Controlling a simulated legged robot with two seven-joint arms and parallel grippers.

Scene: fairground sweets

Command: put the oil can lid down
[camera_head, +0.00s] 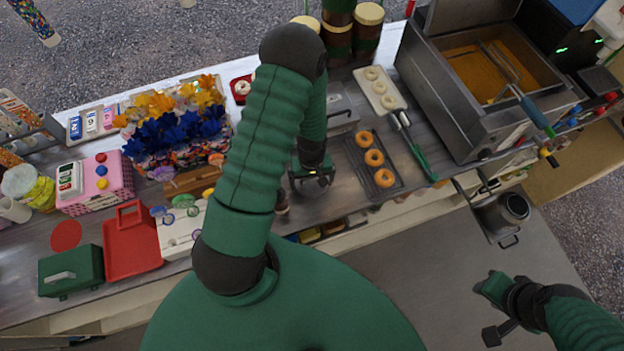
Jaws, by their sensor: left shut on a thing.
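My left gripper (312,184) hangs over the metal counter, left of the dark tray of doughnuts. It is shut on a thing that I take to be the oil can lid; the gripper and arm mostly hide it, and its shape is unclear. A small round metal-coloured object (282,203) shows beside my arm, partly covered; I cannot tell if it is the oil can. My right gripper (494,312) is low at the right, over the floor and away from the counter; its jaw state is unclear.
A dark tray (360,172) holds three doughnuts, with green-handled tongs (416,155) beside it. A fryer (446,100) stands at the right, with a metal pot (503,213) near its front. A red tray (131,248) and a green box (70,272) stand at the left.

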